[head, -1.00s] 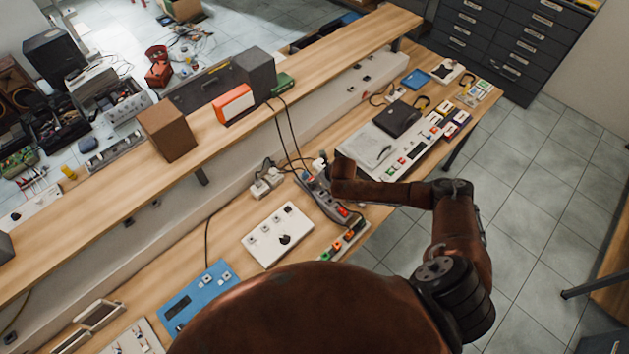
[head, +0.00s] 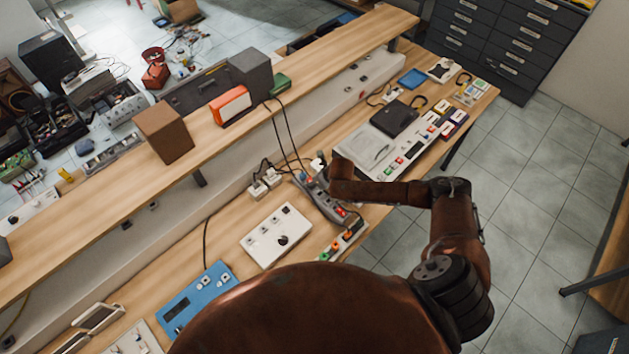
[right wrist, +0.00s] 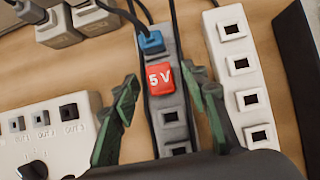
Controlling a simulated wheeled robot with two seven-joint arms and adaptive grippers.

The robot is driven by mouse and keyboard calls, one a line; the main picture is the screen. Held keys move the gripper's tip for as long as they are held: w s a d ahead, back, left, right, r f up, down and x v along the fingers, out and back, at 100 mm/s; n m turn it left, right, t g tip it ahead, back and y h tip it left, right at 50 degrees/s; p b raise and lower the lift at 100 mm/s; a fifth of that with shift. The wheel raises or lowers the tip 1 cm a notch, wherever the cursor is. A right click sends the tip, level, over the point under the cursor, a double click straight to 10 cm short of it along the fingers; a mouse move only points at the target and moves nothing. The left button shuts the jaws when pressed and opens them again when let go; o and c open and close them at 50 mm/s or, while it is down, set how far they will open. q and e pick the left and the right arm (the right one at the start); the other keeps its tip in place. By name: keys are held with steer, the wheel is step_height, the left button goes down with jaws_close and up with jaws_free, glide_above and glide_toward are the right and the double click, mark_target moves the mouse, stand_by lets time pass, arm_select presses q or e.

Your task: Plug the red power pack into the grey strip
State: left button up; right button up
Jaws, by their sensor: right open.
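The red power pack (right wrist: 160,79), marked "5 V", is on the grey strip (right wrist: 166,133) in the right wrist view, just below a blue plug (right wrist: 151,42). I cannot tell whether it is seated in a socket. Bare sockets show below it. My right gripper (right wrist: 159,74) is open, with one green finger on each side of the pack; I see gaps at both sides. My left gripper is not in view.
A white box with OUT sockets and a knob (right wrist: 45,135) is left of the strip. A white strip (right wrist: 242,84) lies close on the right. White adapters (right wrist: 72,22) and black cables crowd the far end. A long wooden shelf (head: 220,140) stands behind the workbench.

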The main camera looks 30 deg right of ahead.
steer(key=w+a+r+p+v, duration=0.1)
steer(key=p+v, duration=0.6)
steer(key=v, duration=1)
steer(key=shift+w+r, duration=0.35)
steer(key=shift+w, duration=0.4)
